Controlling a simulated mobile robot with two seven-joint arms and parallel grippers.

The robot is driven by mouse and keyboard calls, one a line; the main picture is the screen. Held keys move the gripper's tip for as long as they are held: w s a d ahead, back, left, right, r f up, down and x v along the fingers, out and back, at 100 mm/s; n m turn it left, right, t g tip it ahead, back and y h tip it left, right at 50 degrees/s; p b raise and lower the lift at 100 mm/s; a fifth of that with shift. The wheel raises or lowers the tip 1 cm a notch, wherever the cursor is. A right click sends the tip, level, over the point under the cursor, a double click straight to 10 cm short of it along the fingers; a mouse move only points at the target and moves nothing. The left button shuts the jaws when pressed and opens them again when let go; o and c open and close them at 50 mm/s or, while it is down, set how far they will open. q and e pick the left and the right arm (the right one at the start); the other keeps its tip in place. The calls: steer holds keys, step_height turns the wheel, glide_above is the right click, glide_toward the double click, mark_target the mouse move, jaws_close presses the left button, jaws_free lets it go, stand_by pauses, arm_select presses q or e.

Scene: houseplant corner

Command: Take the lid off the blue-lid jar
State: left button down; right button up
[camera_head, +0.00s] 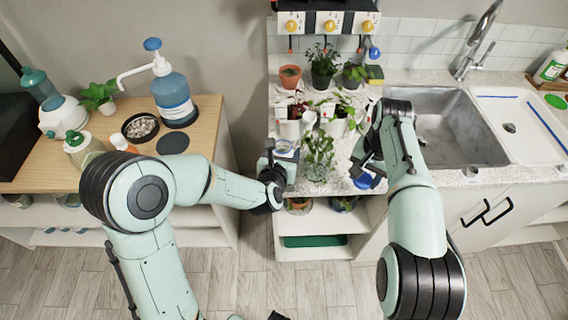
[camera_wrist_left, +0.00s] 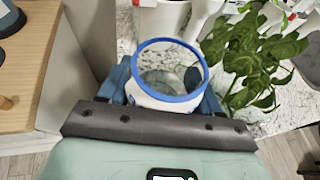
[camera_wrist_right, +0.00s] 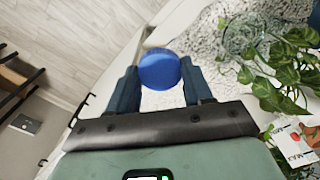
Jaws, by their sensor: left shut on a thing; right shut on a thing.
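The jar (camera_wrist_left: 166,97) is a white round jar with a blue rim around an open mouth, and I see into it in the left wrist view. My left gripper (camera_wrist_left: 168,90) is shut on its body and holds it upright at the counter's front left; in the head view the jar (camera_head: 284,147) is small and partly covered by the gripper. The blue lid (camera_wrist_right: 159,70) is a round, flat disc apart from the jar. My right gripper (camera_wrist_right: 160,88) is shut on the lid, which also shows in the head view (camera_head: 365,181) near the counter's front edge.
A leafy plant in a glass (camera_head: 318,152) stands between my two grippers. White pots and other plants (camera_head: 322,66) crowd behind it. A sink (camera_head: 455,125) is to the right. A wooden cabinet (camera_head: 205,118) with bottles is at the left, across a gap.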

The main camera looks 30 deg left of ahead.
arm_select(q)
steer(key=shift+f, duration=2.05)
steer(key=shift+f+b, duration=0.25)
steer(key=shift+b, duration=0.15)
steer(key=shift+c, duration=2.4)
jaws_free()
steer(key=shift+r, duration=0.1)
